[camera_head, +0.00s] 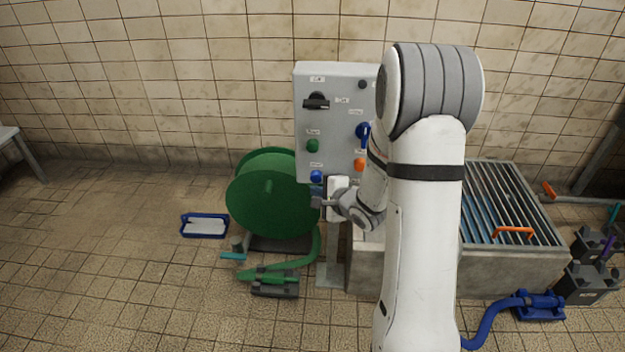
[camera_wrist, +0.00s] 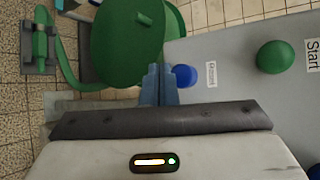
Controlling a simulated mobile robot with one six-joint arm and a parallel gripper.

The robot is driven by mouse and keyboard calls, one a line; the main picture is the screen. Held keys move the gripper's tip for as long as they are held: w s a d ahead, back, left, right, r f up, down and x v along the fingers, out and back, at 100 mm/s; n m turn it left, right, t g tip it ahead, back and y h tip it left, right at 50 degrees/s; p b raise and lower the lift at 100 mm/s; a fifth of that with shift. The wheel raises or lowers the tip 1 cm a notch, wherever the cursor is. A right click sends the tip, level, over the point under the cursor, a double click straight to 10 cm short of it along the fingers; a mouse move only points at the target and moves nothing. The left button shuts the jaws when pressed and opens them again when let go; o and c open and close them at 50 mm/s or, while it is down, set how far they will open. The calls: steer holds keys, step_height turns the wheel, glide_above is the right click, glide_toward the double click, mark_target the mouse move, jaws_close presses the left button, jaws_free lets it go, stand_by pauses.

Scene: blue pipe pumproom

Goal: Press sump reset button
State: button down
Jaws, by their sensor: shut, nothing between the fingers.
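A grey control panel (camera_head: 345,80) stands against the tiled wall. A round blue button (camera_head: 316,176) sits at its lower left, below a green button (camera_head: 312,145). In the wrist view, the blue button (camera_wrist: 186,76) has a small white label beside it, too small to read surely. The green button (camera_wrist: 275,57) there is labelled "Start". My gripper (camera_head: 316,190) is shut and empty, just below the blue button in the head view. In the wrist view, my gripper's fingertips (camera_wrist: 159,70) are immediately left of the blue button. I cannot tell whether they touch it.
The panel also carries a black rotary switch (camera_head: 316,102), a blue handle (camera_head: 363,131) and an orange knob (camera_head: 360,164). A green hose reel (camera_head: 265,190) stands close left of my gripper. A grated concrete pit (camera_head: 500,205) is at right. Open floor lies front left.

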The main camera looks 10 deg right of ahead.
steer(key=s, duration=0.1)
steer(key=s+a, duration=0.1)
steer(key=s, duration=0.1)
steer(key=shift+s, duration=0.3)
stand_by(0.6)
steer(key=s+d+r+n+g+h+p, duration=0.2)
steer(key=s+r+n+h+p, duration=0.15)
steer(key=r+p, duration=0.65)
steer(key=s+d+r+n+g+h+p, duration=0.2)
steer(key=s+r+n+p, duration=0.3)
steer(key=r, duration=0.8)
steer(key=s+a+r+n+g+p, duration=0.2)
steer(key=s+r+n+p, duration=0.2)
steer(key=s+r+p, duration=0.3)
steer(key=s+a+r+n+g+p, duration=0.3)
steer(key=s+r+p, duration=0.3)
steer(key=s+r, duration=0.4)
steer(key=shift+s+a+r+n+y+p, duration=0.15)
steer(key=shift+s+r+n+y+p, duration=0.2)
steer(key=shift+r+n, duration=0.55)
